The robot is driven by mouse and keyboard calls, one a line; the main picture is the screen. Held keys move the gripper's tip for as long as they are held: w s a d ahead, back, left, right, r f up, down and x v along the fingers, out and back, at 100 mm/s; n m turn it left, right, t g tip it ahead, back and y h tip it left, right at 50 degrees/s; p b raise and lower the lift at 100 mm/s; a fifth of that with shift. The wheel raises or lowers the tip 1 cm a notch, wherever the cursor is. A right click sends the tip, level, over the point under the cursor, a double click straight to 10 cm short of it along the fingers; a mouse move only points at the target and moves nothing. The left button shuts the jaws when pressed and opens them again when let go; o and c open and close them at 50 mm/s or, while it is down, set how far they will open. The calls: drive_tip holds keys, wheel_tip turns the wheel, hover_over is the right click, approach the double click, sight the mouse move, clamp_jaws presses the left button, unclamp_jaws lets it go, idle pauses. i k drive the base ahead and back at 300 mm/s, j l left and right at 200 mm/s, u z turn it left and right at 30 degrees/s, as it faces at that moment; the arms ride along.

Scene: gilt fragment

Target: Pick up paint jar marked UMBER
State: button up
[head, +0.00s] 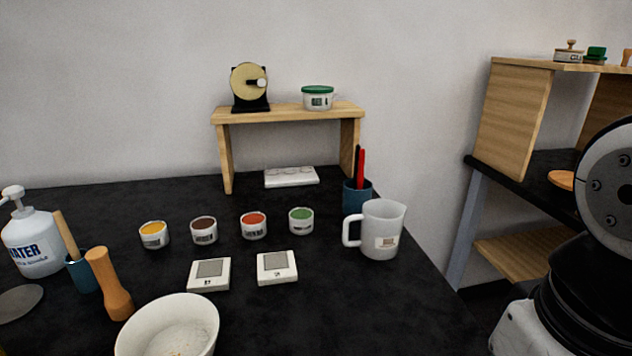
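Several small white paint jars stand in a row on the black table. From left to right they hold yellow paint (153,235), brown paint (204,230), orange-red paint (253,226) and green paint (301,221). Each has a front label too small to read, so I cannot read UMBER on any of them. The brown one has the colour closest to umber. All stand upright and apart from one another. Part of my arm shows at the right edge, but my gripper is not in view.
Two white square pads (208,274) (277,267) lie in front of the jars. A mug (382,230) and blue pen cup (357,196) stand right. A white bowl (167,325), wooden pestle (108,283) and water bottle (33,243) stand front left. A wooden riser (287,114) is behind.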

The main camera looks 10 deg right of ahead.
sight(204, 230)
drive_tip(key=j+u, duration=0.2)
drive_tip(key=j, duration=0.3)
drive_tip(key=i+j+u, duration=0.25)
drive_tip(key=j, duration=0.2)
drive_tip(key=j+u, duration=0.2)
drive_tip(key=j, duration=0.3)
